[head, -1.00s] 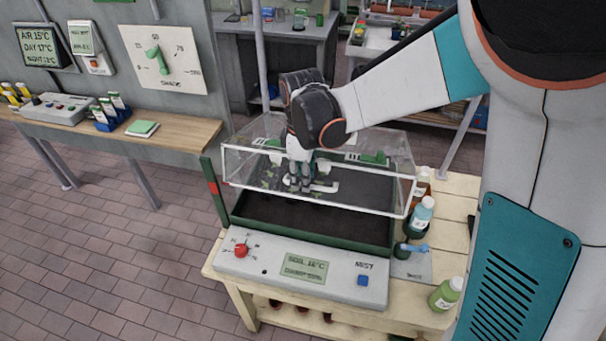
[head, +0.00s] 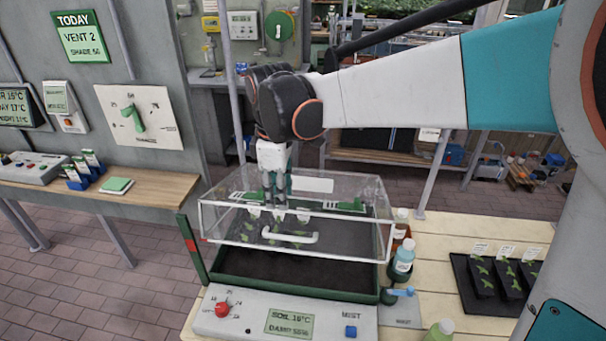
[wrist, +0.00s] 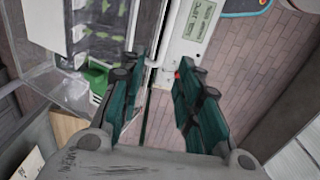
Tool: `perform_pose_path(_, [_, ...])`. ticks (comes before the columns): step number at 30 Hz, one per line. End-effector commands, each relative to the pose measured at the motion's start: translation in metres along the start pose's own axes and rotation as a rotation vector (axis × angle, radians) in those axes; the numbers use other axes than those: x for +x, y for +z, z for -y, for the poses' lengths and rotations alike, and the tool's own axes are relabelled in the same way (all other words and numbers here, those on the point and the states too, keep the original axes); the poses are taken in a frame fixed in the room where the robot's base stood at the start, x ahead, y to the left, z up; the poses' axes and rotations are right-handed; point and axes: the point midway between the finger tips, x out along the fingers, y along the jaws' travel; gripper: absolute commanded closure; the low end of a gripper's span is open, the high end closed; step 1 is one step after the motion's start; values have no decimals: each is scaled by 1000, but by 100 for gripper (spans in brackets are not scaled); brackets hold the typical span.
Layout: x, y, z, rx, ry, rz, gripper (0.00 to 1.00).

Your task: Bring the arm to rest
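My gripper shows in the wrist view (wrist: 163,85) with its two green fingers apart and nothing between them. In the head view my gripper (head: 277,200) points down, above or behind the clear propagator lid (head: 345,240); the gap to it is hard to judge. The lid sits over the green tray of dark soil (head: 275,275), with a white handle (head: 290,238) on its front. Several small seedlings show through the lid. In the wrist view the lid (wrist: 60,80) is at the left.
A control panel (head: 285,322) with a red knob and a blue button is in front of the tray. Bottles (head: 402,258) stand right of it. A black seedling tray (head: 500,285) is on the table at right. A wall shelf (head: 130,195) is at left.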

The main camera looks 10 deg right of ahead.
Motion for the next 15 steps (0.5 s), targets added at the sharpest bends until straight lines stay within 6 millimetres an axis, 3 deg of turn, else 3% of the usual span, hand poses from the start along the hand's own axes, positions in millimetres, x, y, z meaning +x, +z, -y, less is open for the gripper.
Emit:
perform_pose_path(8, [0,3,3,9,4,-3,69])
perform_pose_path(11, [1,13,8,55,20,-16,69])
perform_pose_path(15, [4,41,20,195,71,-58,69])
